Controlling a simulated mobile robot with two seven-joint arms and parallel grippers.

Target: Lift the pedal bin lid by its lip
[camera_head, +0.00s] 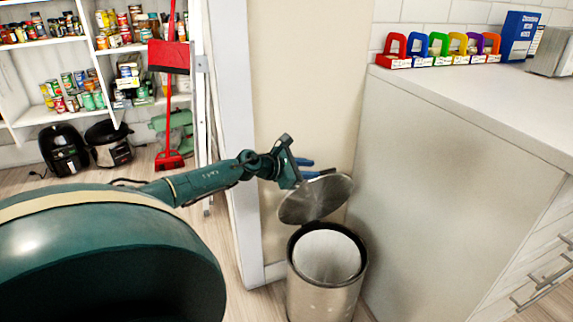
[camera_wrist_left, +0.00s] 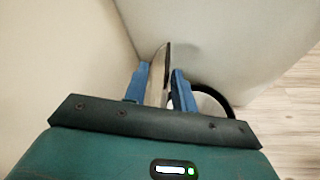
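The pedal bin (camera_head: 325,298), a round metal bin with a dark rim and pale inner liner, stands beside the cabinet side. Its round metal lid (camera_head: 314,202) is raised and tilted above the open mouth. My left gripper (camera_head: 320,168) is at the lid's upper edge, its blue fingers apart. In the left wrist view, the lid (camera_wrist_left: 159,75) shows nearly edge-on between the two spread fingers of the gripper (camera_wrist_left: 160,80). Whether either finger touches it is not clear. Part of the bin's dark rim shows behind the right finger. My right gripper is not in view.
A white counter (camera_head: 470,100) with colourful handled items (camera_head: 440,48) is at right. A beige wall (camera_head: 300,90) stands behind the bin. Pantry shelves (camera_head: 40,60), a red broom (camera_head: 169,120) and a black appliance (camera_head: 63,150) are at left. Wooden floor shows between.

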